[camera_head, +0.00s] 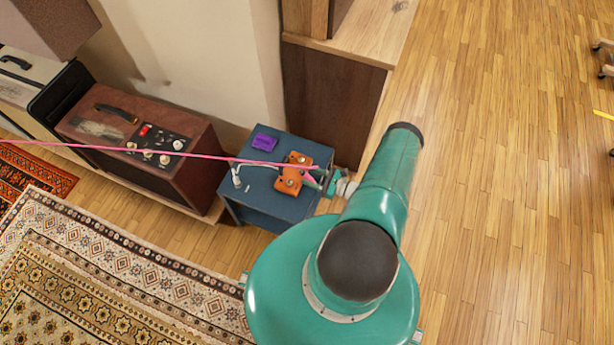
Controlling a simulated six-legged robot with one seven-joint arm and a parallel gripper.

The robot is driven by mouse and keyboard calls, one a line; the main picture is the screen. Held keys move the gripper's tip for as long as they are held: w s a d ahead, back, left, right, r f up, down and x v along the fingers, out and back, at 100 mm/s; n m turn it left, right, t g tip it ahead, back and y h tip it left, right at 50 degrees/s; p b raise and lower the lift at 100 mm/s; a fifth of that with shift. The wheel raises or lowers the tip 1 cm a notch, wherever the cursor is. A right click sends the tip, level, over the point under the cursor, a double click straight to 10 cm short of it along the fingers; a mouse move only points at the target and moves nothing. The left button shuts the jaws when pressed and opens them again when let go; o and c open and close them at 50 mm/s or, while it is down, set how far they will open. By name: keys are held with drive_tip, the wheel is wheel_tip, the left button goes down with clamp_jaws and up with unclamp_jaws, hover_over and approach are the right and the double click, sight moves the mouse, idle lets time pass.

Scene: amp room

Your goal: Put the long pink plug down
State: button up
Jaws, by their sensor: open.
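A long, thin pink line (150,152), which looks like the pink plug's cable, runs from the left edge of the view across the blue box to the front of my gripper (321,179). Its right end lies over the orange pedal (291,182) on the blue box (268,205). The plug's tip is too small to make out. My gripper is open, small in the picture, at the right side of the blue box beside the orange pedal. I cannot tell whether its fingers touch the pink end.
A purple block (265,142) and a small white plug (237,178) with a pale cable are also on the blue box. A brown amplifier (150,145) stands left. A wooden cabinet (330,100) stands behind.

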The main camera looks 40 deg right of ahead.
sight(307, 175)
drive_tip(key=shift+x, duration=1.55)
clamp_jaws()
